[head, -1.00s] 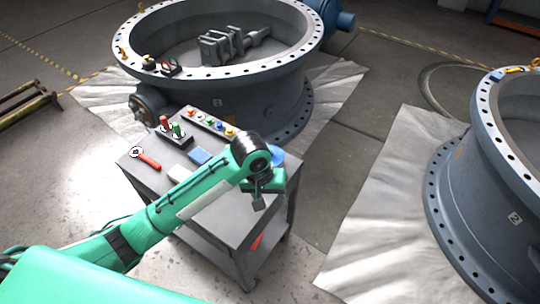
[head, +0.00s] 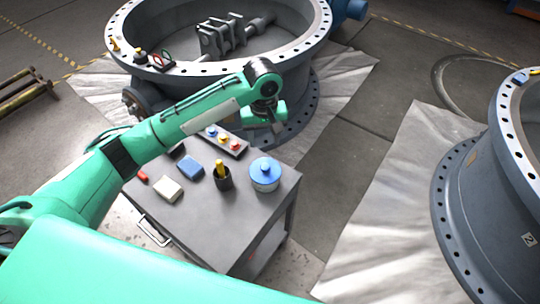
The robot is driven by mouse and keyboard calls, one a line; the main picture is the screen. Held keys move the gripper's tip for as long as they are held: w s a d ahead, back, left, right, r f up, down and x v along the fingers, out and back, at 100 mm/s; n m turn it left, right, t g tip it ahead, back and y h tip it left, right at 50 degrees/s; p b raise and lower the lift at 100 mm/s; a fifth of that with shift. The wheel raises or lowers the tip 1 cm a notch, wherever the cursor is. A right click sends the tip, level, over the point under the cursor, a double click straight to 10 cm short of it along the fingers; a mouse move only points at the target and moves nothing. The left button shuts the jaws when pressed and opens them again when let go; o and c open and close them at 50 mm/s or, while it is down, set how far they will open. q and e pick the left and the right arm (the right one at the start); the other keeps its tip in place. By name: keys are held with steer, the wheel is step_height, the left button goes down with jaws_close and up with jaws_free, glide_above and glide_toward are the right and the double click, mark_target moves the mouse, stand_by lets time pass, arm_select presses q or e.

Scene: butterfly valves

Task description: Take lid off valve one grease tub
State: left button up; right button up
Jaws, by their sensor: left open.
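A round pale tub (head: 265,184) with a blue lid (head: 265,169) stands upright on the right part of the grey cart top (head: 225,225). The lid is on the tub and has a small knob on top. My left gripper (head: 276,133) is open and empty, beyond the tub in the picture and apart from it. It is in front of the far valve's lower flange. My right gripper is out of view.
Beside the tub is a black cup (head: 222,182) with a yellow-topped item. A blue block (head: 191,167), a white block (head: 167,189) and a tray of coloured knobs (head: 228,144) are also on the cart. The far valve (head: 295,85) stands behind; another (head: 490,210) is at right.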

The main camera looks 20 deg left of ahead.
arm_select(q)
steer(key=w+f, duration=0.1)
steer(key=f, duration=0.1)
glide_above(265, 166)
step_height(265, 166, down, 5)
steer(key=shift+s+d+f, duration=0.1)
steer(key=shift+f, duration=1.6)
step_height(265, 166, down, 3)
steer(key=shift+r, duration=0.2)
steer(key=shift+f, duration=0.25)
steer(key=c, duration=1.1)
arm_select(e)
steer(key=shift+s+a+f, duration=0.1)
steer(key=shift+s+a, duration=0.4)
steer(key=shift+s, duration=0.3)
